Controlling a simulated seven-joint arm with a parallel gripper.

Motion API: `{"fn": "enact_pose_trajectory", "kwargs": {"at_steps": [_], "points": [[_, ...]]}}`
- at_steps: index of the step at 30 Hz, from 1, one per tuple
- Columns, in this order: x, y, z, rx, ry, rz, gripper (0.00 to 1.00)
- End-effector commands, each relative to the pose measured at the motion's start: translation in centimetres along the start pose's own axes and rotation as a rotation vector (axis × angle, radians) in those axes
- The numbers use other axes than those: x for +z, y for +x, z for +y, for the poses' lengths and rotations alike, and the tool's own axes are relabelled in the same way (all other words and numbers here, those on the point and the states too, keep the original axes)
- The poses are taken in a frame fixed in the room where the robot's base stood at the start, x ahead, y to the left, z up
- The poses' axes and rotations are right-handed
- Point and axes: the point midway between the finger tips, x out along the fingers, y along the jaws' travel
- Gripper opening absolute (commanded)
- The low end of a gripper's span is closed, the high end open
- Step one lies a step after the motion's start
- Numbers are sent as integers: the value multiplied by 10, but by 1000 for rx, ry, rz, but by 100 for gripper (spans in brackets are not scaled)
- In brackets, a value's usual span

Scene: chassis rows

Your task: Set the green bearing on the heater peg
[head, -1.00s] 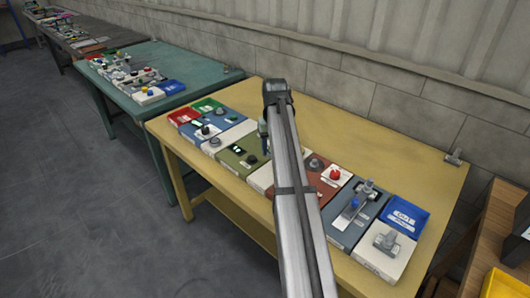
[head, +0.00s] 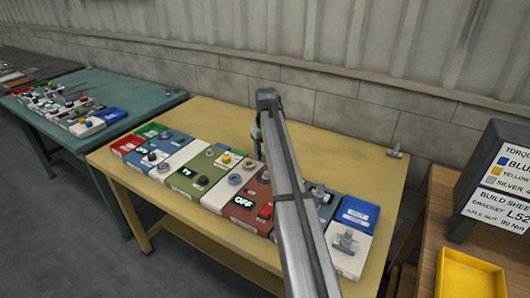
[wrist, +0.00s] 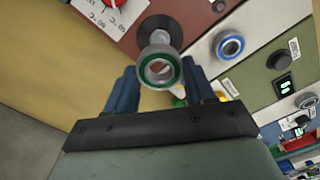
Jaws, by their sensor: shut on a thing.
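The green bearing (wrist: 160,70), a metal ring with a green inner band, is held between the blue fingers of my gripper (wrist: 162,82) in the wrist view. Just beyond it, on the red-brown panel (wrist: 184,12), is a dark round disc with a grey centre (wrist: 158,31), likely the heater peg. The bearing partly overlaps it in the picture; I cannot tell whether they touch. In the head view this round fitting (head: 266,176) sits on the red-brown panel near an OFF display. My gripper (head: 257,150) hangs behind the panels there; the bearing is not discernible.
A white panel beside it carries a blue-ringed bearing (wrist: 229,46). An olive panel (wrist: 270,65) with a lit display and black knob adjoins. A red knob (head: 267,211) stands near the OFF display. The yellow table's back (head: 340,150) is clear.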

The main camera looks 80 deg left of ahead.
Motion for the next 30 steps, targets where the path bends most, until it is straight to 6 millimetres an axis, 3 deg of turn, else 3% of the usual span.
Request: {"fn": "enact_pose_trajectory", "kwargs": {"at_steps": [30], "points": [[0,59,0,0,1,-1,19]]}}
